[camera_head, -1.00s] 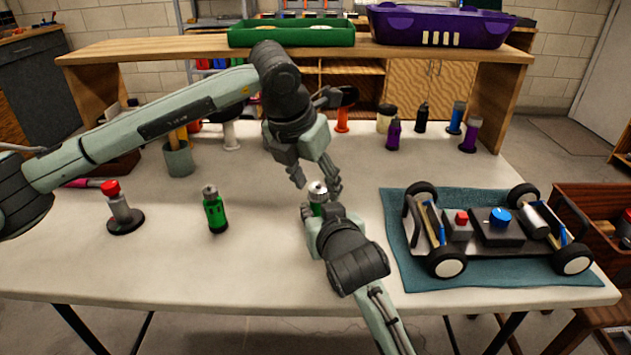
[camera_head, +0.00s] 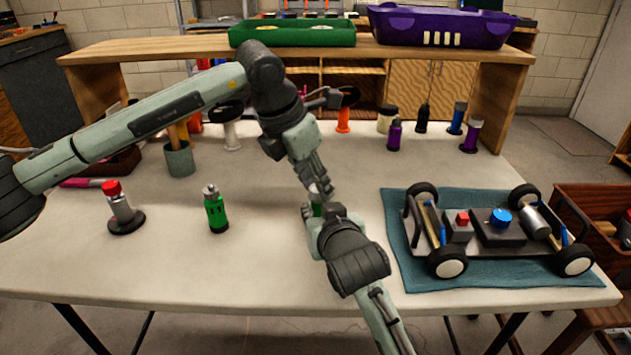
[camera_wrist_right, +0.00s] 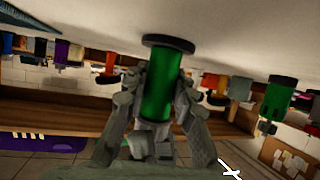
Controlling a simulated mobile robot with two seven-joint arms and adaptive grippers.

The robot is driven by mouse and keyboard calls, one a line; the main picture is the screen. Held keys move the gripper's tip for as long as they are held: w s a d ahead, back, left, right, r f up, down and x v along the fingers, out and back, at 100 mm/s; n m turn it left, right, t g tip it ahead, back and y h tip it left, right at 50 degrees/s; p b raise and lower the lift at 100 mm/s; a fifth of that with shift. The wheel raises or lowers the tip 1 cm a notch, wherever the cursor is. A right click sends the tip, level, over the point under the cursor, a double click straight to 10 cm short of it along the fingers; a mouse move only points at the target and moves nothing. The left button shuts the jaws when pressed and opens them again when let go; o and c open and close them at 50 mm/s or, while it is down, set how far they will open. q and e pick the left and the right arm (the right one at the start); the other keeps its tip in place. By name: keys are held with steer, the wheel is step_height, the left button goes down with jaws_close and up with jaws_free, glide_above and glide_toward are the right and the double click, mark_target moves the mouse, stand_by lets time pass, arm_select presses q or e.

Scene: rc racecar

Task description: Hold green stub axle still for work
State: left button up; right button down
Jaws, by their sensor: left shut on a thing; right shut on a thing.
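The green stub axle (camera_head: 317,209) stands upright on the white table, its black base disc at the table in the upside-down right wrist view (camera_wrist_right: 168,92). My right gripper (camera_head: 316,216) is shut on its green body, with a finger on each side. My left gripper (camera_head: 319,188) comes down from above and is shut on its top end. The silver top is hidden by the left fingers.
A red-topped part (camera_head: 121,211) stands at the left. The racecar chassis (camera_head: 495,230) lies on a teal mat (camera_head: 400,270) at the right. Purple, black and blue parts stand behind. A green tray (camera_head: 290,35) and a purple bin (camera_head: 440,27) sit on the shelf.

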arm_select(q)
steer(key=o, duration=1.2)
steer(key=shift+c, duration=0.2)
steer(key=shift+r, duration=0.15)
steer(key=v, duration=1.2)
arm_select(e)
steer(key=c, duration=1.2)
jaws_free()
steer(key=v, duration=1.2)
